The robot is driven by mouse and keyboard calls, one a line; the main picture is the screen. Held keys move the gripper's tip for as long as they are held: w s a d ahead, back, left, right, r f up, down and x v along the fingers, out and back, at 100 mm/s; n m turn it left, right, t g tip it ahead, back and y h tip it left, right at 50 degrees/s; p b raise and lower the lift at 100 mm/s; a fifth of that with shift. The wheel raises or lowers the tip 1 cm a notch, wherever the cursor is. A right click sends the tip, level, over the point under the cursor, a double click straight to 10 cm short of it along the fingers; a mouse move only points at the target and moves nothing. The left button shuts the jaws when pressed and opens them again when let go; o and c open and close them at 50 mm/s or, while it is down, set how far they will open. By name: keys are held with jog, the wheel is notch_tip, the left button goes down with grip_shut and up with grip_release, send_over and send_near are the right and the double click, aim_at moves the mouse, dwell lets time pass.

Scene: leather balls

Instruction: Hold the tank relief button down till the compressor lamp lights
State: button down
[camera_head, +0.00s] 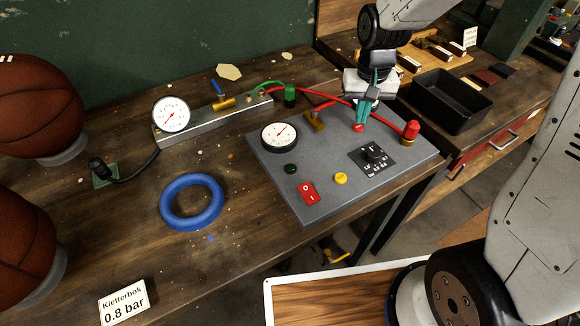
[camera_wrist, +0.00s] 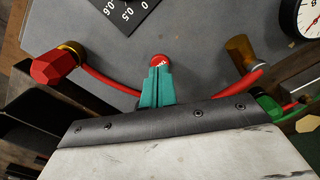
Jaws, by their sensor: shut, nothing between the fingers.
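A grey control panel (camera_head: 325,160) lies on the bench. My gripper (camera_head: 361,119), with teal fingers, points down at its far part, fingers together and empty. A small red button (camera_head: 358,127) shows right at the fingertips; the wrist view shows this red button (camera_wrist: 159,61) just past the closed fingers (camera_wrist: 158,72). I cannot tell if they touch it or if it is pressed. A small dark green lamp (camera_head: 291,169) on the panel looks unlit. Which part is labelled tank relief or compressor cannot be read.
The panel also has a gauge (camera_head: 280,136), red rocker switch (camera_head: 308,193), yellow button (camera_head: 340,178), dial plate (camera_head: 373,156), red knob (camera_head: 411,131) and brass valve (camera_head: 316,121). A red hose (camera_head: 335,94) runs behind my gripper. A blue ring (camera_head: 192,202) and basketballs (camera_head: 38,105) are at left.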

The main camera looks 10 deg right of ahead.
jog(key=shift+f, duration=0.15)
dwell(0.3)
jog(key=shift+f, duration=0.9)
dwell(6.5)
